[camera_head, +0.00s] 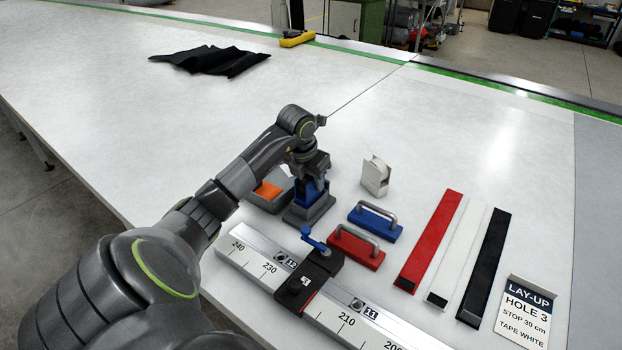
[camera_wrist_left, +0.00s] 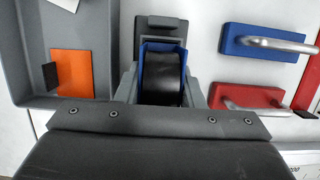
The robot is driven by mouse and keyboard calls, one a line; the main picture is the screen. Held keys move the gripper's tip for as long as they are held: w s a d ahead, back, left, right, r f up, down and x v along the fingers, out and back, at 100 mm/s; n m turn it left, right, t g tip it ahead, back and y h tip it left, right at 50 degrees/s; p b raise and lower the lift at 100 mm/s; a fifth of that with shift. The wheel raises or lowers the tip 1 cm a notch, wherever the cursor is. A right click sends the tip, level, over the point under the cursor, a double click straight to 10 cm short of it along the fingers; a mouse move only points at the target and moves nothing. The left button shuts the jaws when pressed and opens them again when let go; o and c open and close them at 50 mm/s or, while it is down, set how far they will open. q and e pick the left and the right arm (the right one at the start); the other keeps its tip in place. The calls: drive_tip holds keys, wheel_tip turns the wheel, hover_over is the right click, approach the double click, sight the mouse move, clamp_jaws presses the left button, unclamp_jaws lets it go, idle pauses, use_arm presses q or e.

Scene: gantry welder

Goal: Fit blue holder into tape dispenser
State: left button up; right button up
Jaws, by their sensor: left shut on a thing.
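The blue holder (camera_head: 309,191) is upright in my left gripper (camera_head: 311,176), at the grey tape dispenser (camera_head: 317,214). In the left wrist view the holder (camera_wrist_left: 147,62) carries a dark roll, and the fingers of my left gripper (camera_wrist_left: 163,88) stand on either side of it, shut on it. The dispenser (camera_wrist_left: 162,20) shows behind and around the holder there. The holder's lower part is hidden, so I cannot tell whether it is fully seated. My right gripper is in neither view.
A grey tray (camera_head: 261,203) with an orange card is left of the dispenser. A white block-like item (camera_head: 375,176), blue handle (camera_head: 375,222) and red handle (camera_head: 356,248) lie right. Red, white and black strips, a ruler rail (camera_head: 252,258) and a sign (camera_head: 525,312) are nearer. The far table is mostly clear.

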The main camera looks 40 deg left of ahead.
use_arm(q)
drive_tip(key=shift+f+b, duration=0.3)
drive_tip(key=shift+f, duration=0.1)
drive_tip(key=o, duration=1.2)
drive_tip(key=shift+c, duration=0.2)
drive_tip(key=shift+r, duration=0.1)
drive_tip(key=b+v, duration=0.2)
drive_tip(key=v, duration=1)
drive_tip(key=shift+r+b, duration=0.1)
drive_tip(key=shift+b, duration=0.25)
drive_tip(key=shift+p+v, duration=1.25)
drive_tip(key=shift+v, duration=1.35)
